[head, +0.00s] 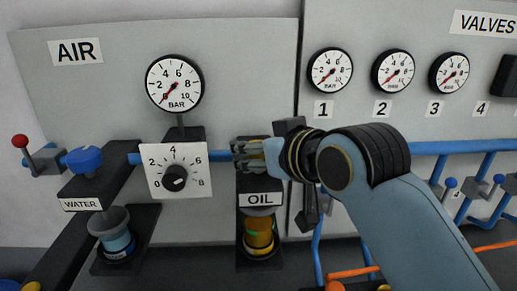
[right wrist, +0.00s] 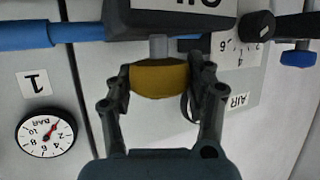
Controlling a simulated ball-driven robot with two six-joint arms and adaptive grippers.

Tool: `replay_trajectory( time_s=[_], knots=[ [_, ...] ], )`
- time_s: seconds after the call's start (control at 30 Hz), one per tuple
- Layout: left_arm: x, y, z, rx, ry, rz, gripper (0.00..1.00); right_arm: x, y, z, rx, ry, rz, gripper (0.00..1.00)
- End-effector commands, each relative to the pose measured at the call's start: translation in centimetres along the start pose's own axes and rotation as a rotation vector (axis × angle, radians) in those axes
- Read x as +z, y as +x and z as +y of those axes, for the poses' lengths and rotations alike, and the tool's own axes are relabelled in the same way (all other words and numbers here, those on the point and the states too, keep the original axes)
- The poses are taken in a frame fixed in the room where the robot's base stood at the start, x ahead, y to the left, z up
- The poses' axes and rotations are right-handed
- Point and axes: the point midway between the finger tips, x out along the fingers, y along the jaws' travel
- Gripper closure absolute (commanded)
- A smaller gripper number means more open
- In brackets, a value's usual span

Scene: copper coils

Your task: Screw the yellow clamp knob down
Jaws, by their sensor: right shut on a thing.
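The yellow clamp knob (right wrist: 160,79) sits on a short grey stem below a dark block in the right wrist view. My right gripper (right wrist: 157,82) is shut on it, with one finger against each side. In the head view, my right gripper (head: 246,150) reaches in from the right to the upper part of the OIL unit (head: 261,199), and its fingers mostly hide the knob there. My left gripper is in neither view.
A blue pipe (head: 220,156) runs behind the OIL unit. A square dial plate (head: 156,188) with a black knob stands close on the left. The WATER unit (head: 87,204) with a blue knob is farther left. Gauges (head: 330,70) hang on the right panel.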

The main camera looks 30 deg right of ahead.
Motion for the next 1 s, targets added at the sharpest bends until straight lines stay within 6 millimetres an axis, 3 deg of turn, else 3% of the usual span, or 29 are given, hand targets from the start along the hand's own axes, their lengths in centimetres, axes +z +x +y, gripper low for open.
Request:
replay_trajectory(
  time_s=[0.33,0.37,0.53,0.83,1.0],
  knots=[
    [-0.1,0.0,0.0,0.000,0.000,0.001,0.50,0.0,0.0,0.0,0.002,-0.003,0.001,0.79],
    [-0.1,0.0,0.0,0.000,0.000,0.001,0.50,0.0,0.0,0.0,0.002,-0.003,0.001,0.44],
    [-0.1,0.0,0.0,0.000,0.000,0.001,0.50,0.0,0.0,0.0,0.002,-0.002,0.001,0.22],
    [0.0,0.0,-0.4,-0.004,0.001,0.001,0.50,-0.2,-0.1,0.0,0.001,-0.001,0.001,0.22],
    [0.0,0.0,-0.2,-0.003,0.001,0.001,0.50,-2.5,-0.9,0.0,0.001,0.001,0.006,0.22]
  ],
)
